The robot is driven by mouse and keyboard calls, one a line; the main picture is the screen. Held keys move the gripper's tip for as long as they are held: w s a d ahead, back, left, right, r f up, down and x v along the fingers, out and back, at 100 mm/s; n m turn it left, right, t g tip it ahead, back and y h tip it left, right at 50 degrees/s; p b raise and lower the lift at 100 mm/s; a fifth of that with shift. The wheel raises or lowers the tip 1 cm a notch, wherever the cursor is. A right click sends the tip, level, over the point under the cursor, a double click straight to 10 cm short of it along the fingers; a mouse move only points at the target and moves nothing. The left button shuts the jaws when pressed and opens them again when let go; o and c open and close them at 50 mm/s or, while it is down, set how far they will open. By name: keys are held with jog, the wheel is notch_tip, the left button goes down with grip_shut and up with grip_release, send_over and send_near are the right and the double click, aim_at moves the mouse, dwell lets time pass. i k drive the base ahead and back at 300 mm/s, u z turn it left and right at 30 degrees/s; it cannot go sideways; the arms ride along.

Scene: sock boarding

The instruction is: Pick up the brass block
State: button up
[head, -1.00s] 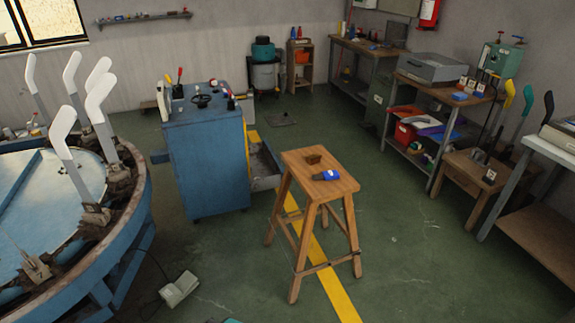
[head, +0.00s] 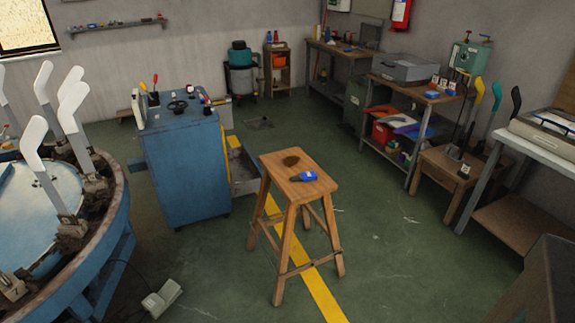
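I cannot make out a brass block for certain. A small dark brown lump (head: 291,161) lies on top of the wooden stool (head: 322,186); its material is too small to tell. Beside it, nearer the camera, lies a small dark item with a blue part and a white label (head: 305,177). My gripper is not in view.
A blue control cabinet (head: 184,165) stands left of the stool. A round blue machine with upright white foot forms (head: 40,175) fills the left. Benches and a shelf (head: 412,95) line the right. A dark grey shape (head: 545,285) is at bottom right.

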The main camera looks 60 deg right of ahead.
aim_at(289, 162)
jog(key=z, duration=0.3)
jog(key=i, duration=1)
jog(key=u, duration=0.25)
